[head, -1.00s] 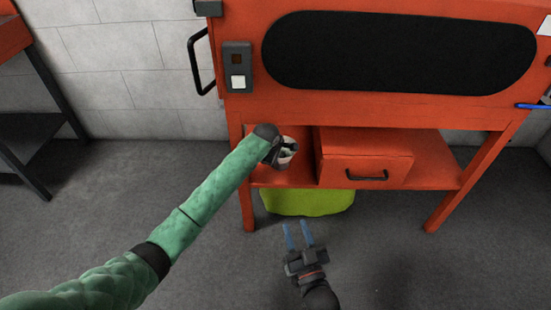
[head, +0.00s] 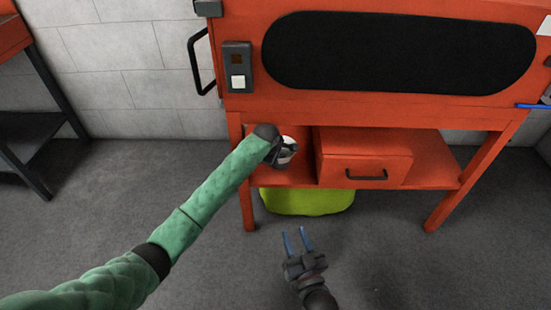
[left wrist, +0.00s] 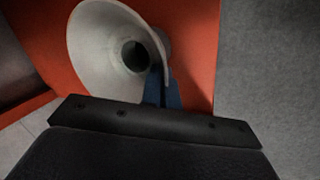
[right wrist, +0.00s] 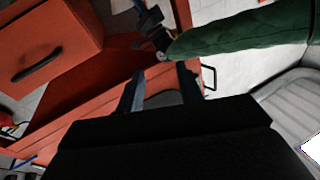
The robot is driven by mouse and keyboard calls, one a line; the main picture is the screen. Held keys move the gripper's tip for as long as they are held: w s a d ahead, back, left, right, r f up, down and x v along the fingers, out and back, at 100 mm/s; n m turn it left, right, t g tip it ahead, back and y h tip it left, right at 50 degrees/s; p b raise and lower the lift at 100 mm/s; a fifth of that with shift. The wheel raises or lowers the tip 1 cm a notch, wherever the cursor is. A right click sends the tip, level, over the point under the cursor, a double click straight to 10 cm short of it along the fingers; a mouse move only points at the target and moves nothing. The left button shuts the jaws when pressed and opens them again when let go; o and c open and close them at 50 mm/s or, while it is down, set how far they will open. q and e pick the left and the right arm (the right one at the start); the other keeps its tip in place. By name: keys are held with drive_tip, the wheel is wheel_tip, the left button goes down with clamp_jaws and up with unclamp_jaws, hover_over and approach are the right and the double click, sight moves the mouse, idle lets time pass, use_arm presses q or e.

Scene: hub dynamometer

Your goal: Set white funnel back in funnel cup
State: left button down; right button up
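The white funnel (left wrist: 95,50) fills the upper left of the left wrist view, its wide mouth and dark hole facing the camera. My left gripper (left wrist: 163,82) has its blue fingers close together on either side of the funnel's near rim, pinching it. In the head view, the funnel (head: 289,142) is at my left gripper (head: 287,153), over the left part of the red shelf. A grey rounded piece shows behind the funnel in the left wrist view; I cannot tell whether it is the funnel cup. My right gripper (head: 297,243) is open and empty, low in front of the bench.
A red drawer box (head: 365,160) with a black handle stands on the shelf (head: 438,173), right of the funnel. A yellow-green bin (head: 305,202) is under the shelf. A black handle (head: 200,62) sticks out at the bench's upper left. The floor in front is clear.

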use_arm(q)
drive_tip(key=shift+f, duration=0.1)
use_arm(e)
drive_tip(key=shift+w+f, duration=0.25)
use_arm(q)
drive_tip(key=c, duration=1.7)
unclamp_jaws()
use_arm(e)
drive_tip(key=shift+s+f+g, duration=0.2)
drive_tip(key=shift+f, duration=0.3)
drive_tip(key=shift+s+f+g, duration=0.15)
drive_tip(key=shift+f+g, duration=0.05)
drive_tip(key=shift+f, duration=0.25)
drive_tip(key=shift+r, duration=0.1)
